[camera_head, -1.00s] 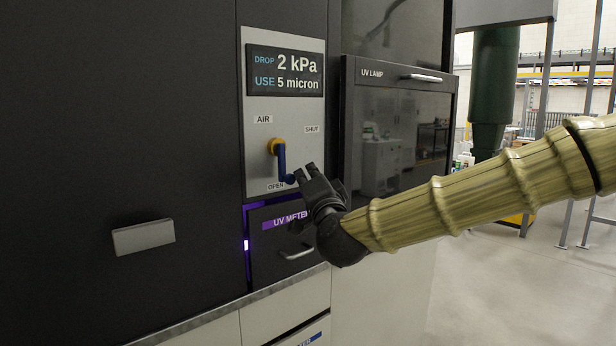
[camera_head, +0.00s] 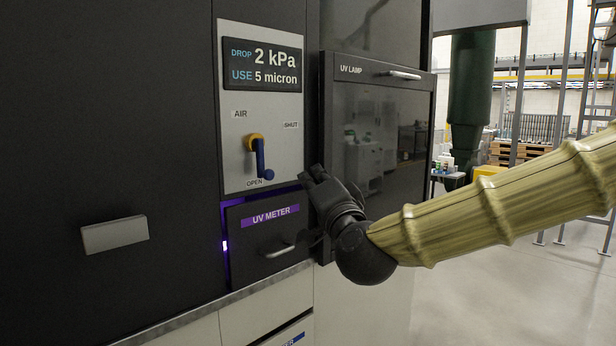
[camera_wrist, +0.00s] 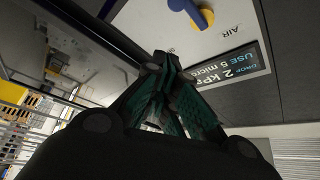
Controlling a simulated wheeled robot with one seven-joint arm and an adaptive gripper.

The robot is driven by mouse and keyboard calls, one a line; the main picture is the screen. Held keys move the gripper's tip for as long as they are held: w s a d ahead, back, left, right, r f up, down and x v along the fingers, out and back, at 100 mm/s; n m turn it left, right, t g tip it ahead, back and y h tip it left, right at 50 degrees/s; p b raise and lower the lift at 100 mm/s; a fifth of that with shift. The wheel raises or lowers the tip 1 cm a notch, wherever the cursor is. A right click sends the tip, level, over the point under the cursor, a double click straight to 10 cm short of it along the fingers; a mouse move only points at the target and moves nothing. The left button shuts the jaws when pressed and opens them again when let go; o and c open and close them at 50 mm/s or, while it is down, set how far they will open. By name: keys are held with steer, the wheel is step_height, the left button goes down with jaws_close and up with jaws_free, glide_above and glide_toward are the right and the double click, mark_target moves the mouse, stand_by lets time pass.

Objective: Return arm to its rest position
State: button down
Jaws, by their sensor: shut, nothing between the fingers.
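My gripper (camera_head: 312,177) is shut and empty, in front of the dark machine, to the right of the UV METER drawer's label. In the wrist view its fingers (camera_wrist: 172,75) are together with nothing between them. A blue lever (camera_head: 262,160) on a yellow hub hangs down toward the OPEN label on the grey AIR panel (camera_head: 238,180). The gripper is apart from the lever, to its lower right. The lever also shows at the top of the wrist view (camera_wrist: 190,12).
A UV METER drawer (camera_head: 262,240) with a bar handle sits under the panel. A UV LAMP door (camera_head: 375,140) with a handle is just behind my gripper. A display (camera_head: 262,65) reads 2 kPa and 5 micron. Open floor (camera_head: 500,300) lies to the right.

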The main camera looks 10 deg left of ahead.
steer(key=shift+s+d+f, duration=0.1)
steer(key=shift+s+d, duration=0.1)
steer(key=shift+s, duration=0.15)
